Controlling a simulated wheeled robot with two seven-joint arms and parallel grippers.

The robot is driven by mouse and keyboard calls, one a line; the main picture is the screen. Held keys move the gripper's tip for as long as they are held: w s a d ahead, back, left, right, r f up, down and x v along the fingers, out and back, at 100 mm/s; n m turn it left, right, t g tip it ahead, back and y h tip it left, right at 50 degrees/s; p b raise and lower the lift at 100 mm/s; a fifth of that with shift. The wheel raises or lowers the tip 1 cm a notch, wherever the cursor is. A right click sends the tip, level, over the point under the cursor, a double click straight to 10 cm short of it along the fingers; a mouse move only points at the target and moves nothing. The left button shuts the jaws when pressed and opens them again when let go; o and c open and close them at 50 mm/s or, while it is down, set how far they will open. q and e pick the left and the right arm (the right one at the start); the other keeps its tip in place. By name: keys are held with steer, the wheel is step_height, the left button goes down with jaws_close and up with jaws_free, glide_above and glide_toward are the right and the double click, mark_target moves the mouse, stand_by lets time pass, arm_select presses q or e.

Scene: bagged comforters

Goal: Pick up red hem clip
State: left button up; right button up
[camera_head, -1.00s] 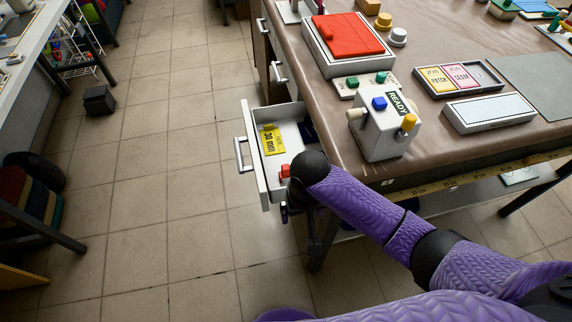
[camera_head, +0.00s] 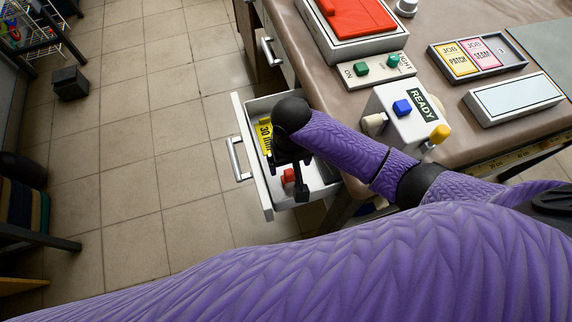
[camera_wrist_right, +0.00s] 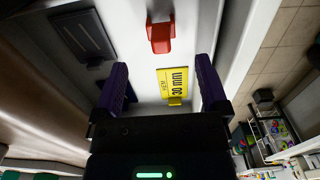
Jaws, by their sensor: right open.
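The red hem clip (camera_head: 288,176) lies inside the open drawer, near its front end. In the right wrist view the red clip (camera_wrist_right: 160,38) shows beyond the fingertips, roughly midway between them and apart from both. My right gripper (camera_wrist_right: 160,74) is open and empty, over the drawer; in the head view the gripper (camera_head: 300,182) is partly hidden by its own wrist. A yellow 30 mm clip or tag (camera_wrist_right: 175,84) lies in the drawer beside the red clip. My left gripper is not in view.
The drawer (camera_head: 262,199) stands pulled out from the brown-topped table (camera_head: 335,95). A dark flat piece (camera_wrist_right: 83,36) lies in it. The grey READY box (camera_head: 405,120) stands on the table close to my forearm.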

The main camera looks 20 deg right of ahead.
mark_target(290, 174)
step_height(290, 174, down, 7)
steer(key=b, duration=0.3)
steer(key=shift+s+f, duration=0.1)
steer(key=shift+c, duration=0.6)
jaws_close()
